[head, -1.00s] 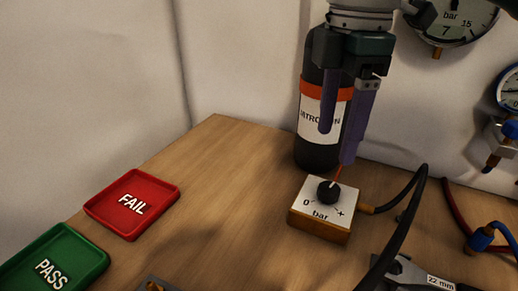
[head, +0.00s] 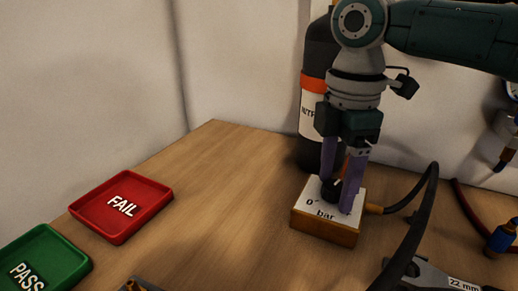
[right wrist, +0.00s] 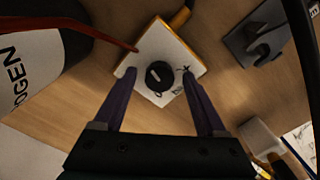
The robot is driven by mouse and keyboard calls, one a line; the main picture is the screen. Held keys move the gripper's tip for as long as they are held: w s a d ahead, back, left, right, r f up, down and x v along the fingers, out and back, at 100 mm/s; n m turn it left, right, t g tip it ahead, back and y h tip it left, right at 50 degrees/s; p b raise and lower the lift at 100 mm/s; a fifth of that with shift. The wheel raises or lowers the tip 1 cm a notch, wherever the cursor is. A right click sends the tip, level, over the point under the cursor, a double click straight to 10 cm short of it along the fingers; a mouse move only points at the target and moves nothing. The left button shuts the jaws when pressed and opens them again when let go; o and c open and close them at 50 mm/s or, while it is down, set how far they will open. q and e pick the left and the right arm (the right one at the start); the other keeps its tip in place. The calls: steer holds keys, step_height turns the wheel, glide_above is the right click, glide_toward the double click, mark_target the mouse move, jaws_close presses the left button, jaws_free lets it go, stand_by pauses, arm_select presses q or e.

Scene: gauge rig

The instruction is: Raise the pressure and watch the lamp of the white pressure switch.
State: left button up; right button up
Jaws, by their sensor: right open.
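The pressure regulator box (head: 325,229) has a white top marked "0" and "bar" and stands on the bench. Its black knob (right wrist: 159,75) shows between the fingers in the right wrist view, with a white pointer line. My right gripper (head: 339,196) is open, pointing down, with its fingers on either side of the knob; I cannot tell whether they touch it. In the right wrist view, the fingers (right wrist: 158,78) stand apart around the knob. I cannot make out the white pressure switch or its lamp. My left gripper is not in view.
A black nitrogen bottle (head: 318,60) with an orange band stands behind the box. A black hose (head: 424,210) runs from the box's right side. A 22 mm wrench (head: 440,277) lies at front right. Red FAIL (head: 150,191) and green PASS (head: 70,250) trays are at left.

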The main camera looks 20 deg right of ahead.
jaws_close()
stand_by(0.6)
